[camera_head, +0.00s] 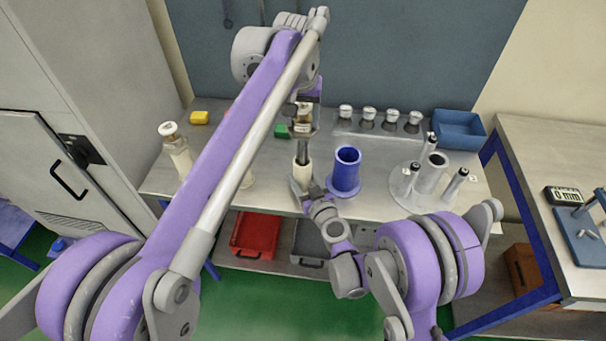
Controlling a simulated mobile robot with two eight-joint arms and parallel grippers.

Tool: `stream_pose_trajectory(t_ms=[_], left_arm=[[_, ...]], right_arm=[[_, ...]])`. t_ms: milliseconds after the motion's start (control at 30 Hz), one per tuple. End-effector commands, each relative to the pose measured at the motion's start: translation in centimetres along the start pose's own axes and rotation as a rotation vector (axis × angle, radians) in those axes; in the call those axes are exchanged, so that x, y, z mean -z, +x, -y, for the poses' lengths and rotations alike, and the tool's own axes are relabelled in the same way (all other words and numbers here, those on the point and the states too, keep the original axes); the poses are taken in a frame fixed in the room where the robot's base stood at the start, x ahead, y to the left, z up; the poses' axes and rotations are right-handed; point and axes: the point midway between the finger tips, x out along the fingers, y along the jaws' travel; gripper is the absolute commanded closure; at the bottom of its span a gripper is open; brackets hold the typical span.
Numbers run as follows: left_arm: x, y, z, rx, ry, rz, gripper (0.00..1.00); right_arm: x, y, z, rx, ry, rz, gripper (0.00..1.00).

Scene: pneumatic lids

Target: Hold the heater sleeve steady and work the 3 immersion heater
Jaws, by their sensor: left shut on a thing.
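My left arm reaches over from the left, and its gripper (302,128) points down, shut on the head of an immersion heater. The heater's dark rod (303,151) hangs upright below it, over or inside the top of a cream sleeve (302,172); how deep it sits is unclear. My right gripper (306,193) is low at the sleeve, with its fingers beside the sleeve's lower part. Whether they touch it cannot be told. Other labelled heaters (455,184) stand in a round white holder (423,204) at the right. The heater's number is too small to read.
A blue open cylinder (345,172) stands close right of the sleeve. Another capped cream cylinder (178,150) stands at the left.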

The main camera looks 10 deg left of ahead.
Motion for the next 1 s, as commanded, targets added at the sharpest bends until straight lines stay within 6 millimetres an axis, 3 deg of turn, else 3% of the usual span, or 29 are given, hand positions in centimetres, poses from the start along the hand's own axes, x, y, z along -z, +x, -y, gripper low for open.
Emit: stream_pose_trajectory(t_ms=[1000], left_arm=[[0.5,-2.0,0.0,0.0,0.0,0.0,1.0]], right_arm=[[0.0,0.0,0.0,0.0,-0.001,0.0,0.89]])
